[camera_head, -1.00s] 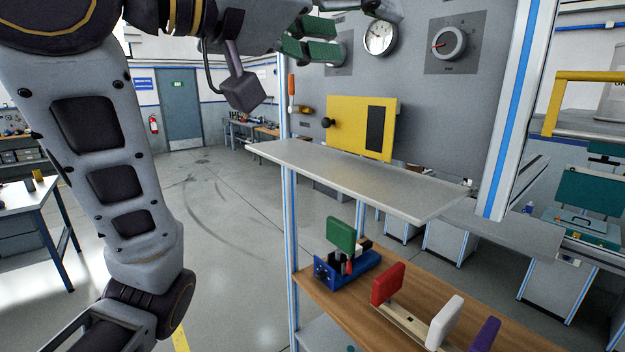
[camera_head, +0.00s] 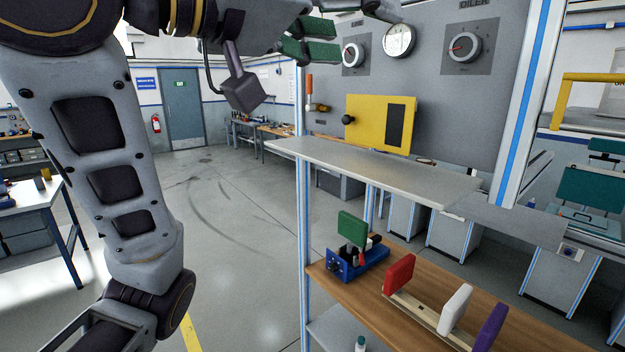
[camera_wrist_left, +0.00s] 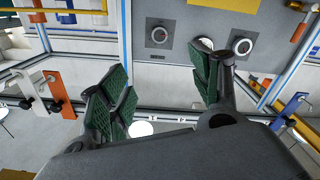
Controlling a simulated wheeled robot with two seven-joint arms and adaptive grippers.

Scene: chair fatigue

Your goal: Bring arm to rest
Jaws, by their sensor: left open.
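My left arm comes in from the left in the head view, raised and bent. Its gripper (camera_head: 318,38) with green finger pads is at the top of the picture, in front of the grey panel and above the grey shelf. In the left wrist view the left gripper (camera_wrist_left: 160,90) has its two green-padded fingers wide apart with nothing between them. It touches nothing that I can see. My right gripper is in neither view.
A wooden shelf (camera_head: 440,325) below holds a blue vise (camera_head: 357,260) and red, white and purple blocks. A blue post (camera_head: 535,100) rises right. Floor at centre-left is clear.

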